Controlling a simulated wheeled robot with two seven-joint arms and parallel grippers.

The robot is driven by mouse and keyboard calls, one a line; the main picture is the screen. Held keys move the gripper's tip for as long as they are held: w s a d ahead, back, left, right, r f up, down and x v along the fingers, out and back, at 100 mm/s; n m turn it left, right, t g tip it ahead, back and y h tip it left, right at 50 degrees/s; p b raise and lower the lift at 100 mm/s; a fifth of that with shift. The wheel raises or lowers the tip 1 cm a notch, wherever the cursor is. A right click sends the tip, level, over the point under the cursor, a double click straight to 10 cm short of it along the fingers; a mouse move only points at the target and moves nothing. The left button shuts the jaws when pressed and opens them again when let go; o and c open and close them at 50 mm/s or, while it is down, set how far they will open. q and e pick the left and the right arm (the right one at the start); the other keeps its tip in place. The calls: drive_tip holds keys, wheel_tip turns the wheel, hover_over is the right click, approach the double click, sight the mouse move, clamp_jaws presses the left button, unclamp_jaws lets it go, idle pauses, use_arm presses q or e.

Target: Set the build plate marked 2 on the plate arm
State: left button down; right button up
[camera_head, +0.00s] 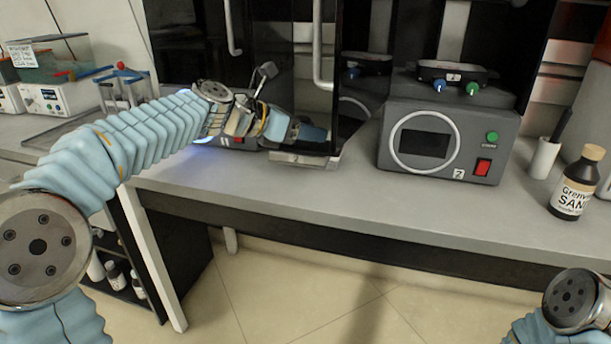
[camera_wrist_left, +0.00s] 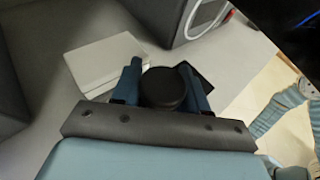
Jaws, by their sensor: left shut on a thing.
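My left gripper (camera_head: 312,133) reaches from the left to the bench front, between the two printers. In the left wrist view, its blue fingers (camera_wrist_left: 162,90) are shut on a round black knob (camera_wrist_left: 162,86). A dark flat edge (camera_wrist_left: 205,78) shows beside the knob, partly hidden by the fingers; I cannot read a mark on it. The right printer (camera_head: 445,140) bears a label 2 low on its front. A black tray (camera_head: 452,76) labelled 2 sits on top of it. I cannot clearly make out the plate arm. My right gripper is out of view.
A pale flat plate or stand (camera_head: 300,160) lies on the bench just below my left gripper. A dark panel with handles (camera_head: 322,45) stands close behind it. A brown bottle (camera_head: 577,183) and a white holder (camera_head: 545,158) stand at the right. The front bench strip is clear.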

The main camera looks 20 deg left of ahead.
sight(308, 159)
use_arm(q)
wheel_tip(308, 159, down, 7)
drive_tip(key=shift+r+b, duration=0.1)
drive_tip(key=shift+b, duration=0.55)
drive_tip(key=shift+f, duration=0.2)
drive_tip(key=c, duration=0.6)
unclamp_jaws()
